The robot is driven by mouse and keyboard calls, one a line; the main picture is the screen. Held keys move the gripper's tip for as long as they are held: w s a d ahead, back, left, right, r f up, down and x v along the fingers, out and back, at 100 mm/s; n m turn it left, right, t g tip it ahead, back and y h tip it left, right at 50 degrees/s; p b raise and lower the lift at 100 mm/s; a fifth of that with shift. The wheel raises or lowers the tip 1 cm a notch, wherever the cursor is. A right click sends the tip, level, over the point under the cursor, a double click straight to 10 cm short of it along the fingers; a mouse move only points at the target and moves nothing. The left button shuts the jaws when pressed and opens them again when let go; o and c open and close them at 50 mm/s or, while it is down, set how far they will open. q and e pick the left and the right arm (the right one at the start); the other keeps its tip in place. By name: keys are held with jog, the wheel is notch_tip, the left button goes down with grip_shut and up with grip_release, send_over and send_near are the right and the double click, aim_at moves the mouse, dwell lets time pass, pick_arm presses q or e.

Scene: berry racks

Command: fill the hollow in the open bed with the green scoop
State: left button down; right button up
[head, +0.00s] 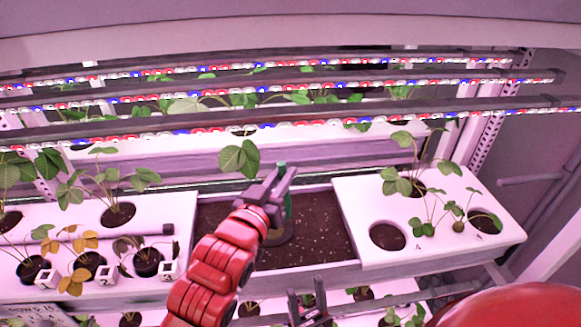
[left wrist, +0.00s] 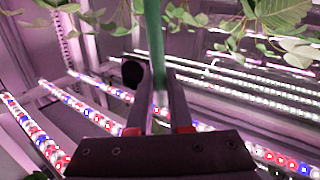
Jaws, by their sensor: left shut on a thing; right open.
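The open bed (head: 325,235) of dark brown soil lies between two white planting panels. My left gripper (head: 280,183) is over the left part of this bed, shut on the green scoop (head: 288,207). In the left wrist view the scoop's green handle (left wrist: 155,45) runs between the two fingers. A rounded shape shows on the soil just below the gripper; my arm partly covers it, and I cannot tell whether it is the hollow or the scoop's lower end. My right gripper (head: 308,305) is low at the bottom edge, open and empty, in front of the lower shelf.
The left panel (head: 70,215) holds several potted plants, number cubes and a dark rod. The right panel (head: 450,255) has an empty round hole (head: 387,236) and plants. Light bars (head: 270,92) cross above the back. A plant leaf (head: 240,158) hangs close by my left gripper.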

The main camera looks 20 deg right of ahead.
pick_arm(q)
jog(key=w+n+p, duration=0.1)
jog(key=w+a+n+p, duration=0.1)
jog(key=p, duration=0.1)
jog(key=w+a+n+p, duration=0.1)
jog(key=n, duration=0.1)
jog(key=shift+w+g+p, duration=0.15)
jog(key=shift+g+p, duration=0.15)
jog(key=shift+g, duration=0.1)
jog(key=w+a+f+n+g+p, duration=0.2)
jog(key=w+a+f+n+p, duration=0.2)
jog(key=w+f+n, duration=0.3)
jog(key=shift+a+n+g, duration=0.2)
jog(key=shift+n+g, duration=0.1)
jog(key=shift+n, duration=0.8)
